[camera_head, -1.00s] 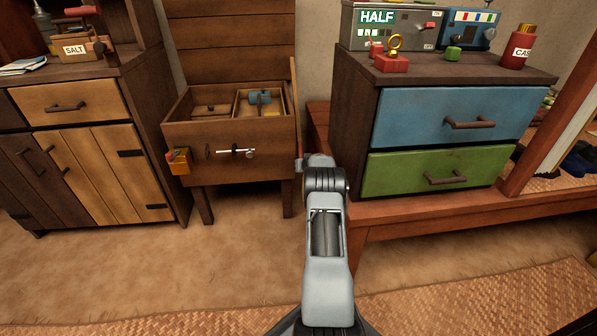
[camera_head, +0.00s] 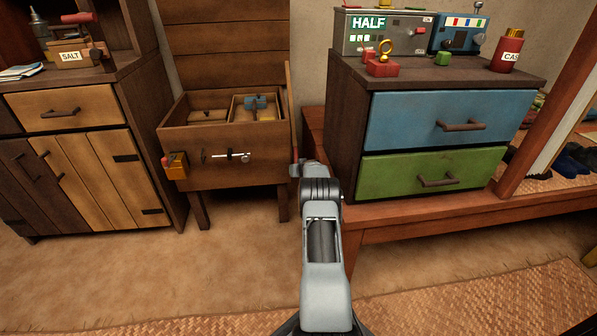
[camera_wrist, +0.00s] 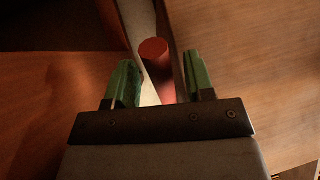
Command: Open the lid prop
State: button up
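The wooden chest (camera_head: 225,178) stands with its lid (camera_head: 225,50) raised against the wall. A thin wooden strip (camera_head: 292,85), possibly the lid prop, rises at the chest's right side. My gripper (camera_wrist: 161,78) is at the chest's right side; in the head view my own arm mostly hides it. In the wrist view its two green fingers are apart. A red cylinder (camera_wrist: 153,50) shows in the gap between them, beside a pale bar (camera_wrist: 134,18). I cannot tell whether either finger touches it.
A latch with a metal rod (camera_head: 232,156) and an orange box (camera_head: 176,166) are on the chest's front. The blue-and-green drawer cabinet (camera_head: 345,130) stands close on the right, on a red-brown platform (camera_head: 400,220). A wooden cupboard (camera_head: 90,180) stands left. Floor in front is clear.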

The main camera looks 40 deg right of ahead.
jog(key=shift+s+a+r, duration=0.2)
jog(key=shift+s+r, duration=0.25)
jog(key=shift+s, duration=0.05)
jog(key=v, duration=1.2)
jog(key=shift+s+a+r, duration=0.1)
